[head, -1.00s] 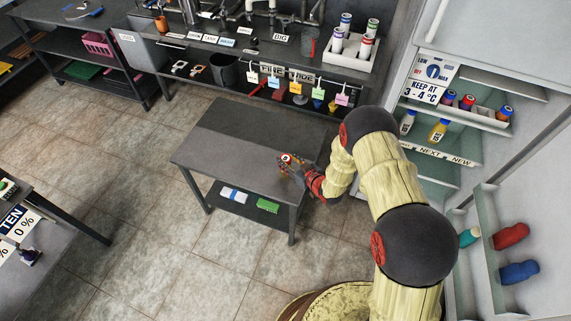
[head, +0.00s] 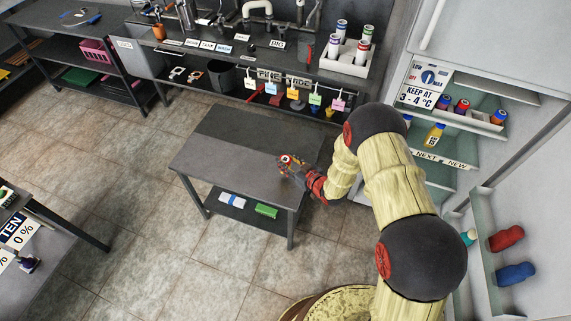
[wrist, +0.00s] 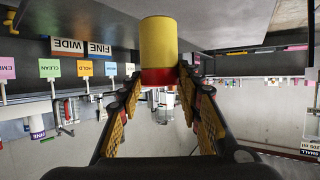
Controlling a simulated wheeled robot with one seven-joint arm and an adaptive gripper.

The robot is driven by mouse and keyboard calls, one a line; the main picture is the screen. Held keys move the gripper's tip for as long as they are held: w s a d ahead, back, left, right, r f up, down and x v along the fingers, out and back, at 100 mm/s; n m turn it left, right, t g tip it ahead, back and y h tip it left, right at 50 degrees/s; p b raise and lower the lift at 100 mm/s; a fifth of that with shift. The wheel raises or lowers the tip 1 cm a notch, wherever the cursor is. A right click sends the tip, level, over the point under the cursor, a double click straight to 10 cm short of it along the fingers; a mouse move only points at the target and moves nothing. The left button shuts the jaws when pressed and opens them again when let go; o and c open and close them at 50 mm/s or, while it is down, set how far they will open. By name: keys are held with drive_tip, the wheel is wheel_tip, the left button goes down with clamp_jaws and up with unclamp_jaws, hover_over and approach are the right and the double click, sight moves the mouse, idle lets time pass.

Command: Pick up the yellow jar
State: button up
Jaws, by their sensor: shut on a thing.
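The yellow jar (wrist: 160,42) is a short cylinder with a red band at its lid end. In the wrist view, which is upside down, it is between the fingertips of my gripper (wrist: 161,82). My gripper is shut on it at the red end. In the head view my gripper (head: 290,168) is over the right end of the small grey table (head: 225,164). Only the small top of the jar (head: 286,159) shows there, with the fingers around it. I cannot tell whether the jar's base touches the table.
The table's lower shelf holds a green block (head: 266,211) and a white-and-blue item (head: 232,199). A counter with hanging coloured tags stands behind. An open fridge (head: 440,178) with bottles is to the right. The tabletop left of my gripper is clear.

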drive_tip(key=r+p+v, duration=0.1)
drive_tip(key=p+v, duration=0.1)
drive_tip(key=v, duration=0.5)
drive_tip(key=w+r+p+v, duration=0.1)
drive_tip(key=r+v, duration=0.1)
drive_tip(key=v, duration=0.6)
drive_tip(key=shift+w+d+p, duration=0.15)
drive_tip(key=shift+p, duration=0.2)
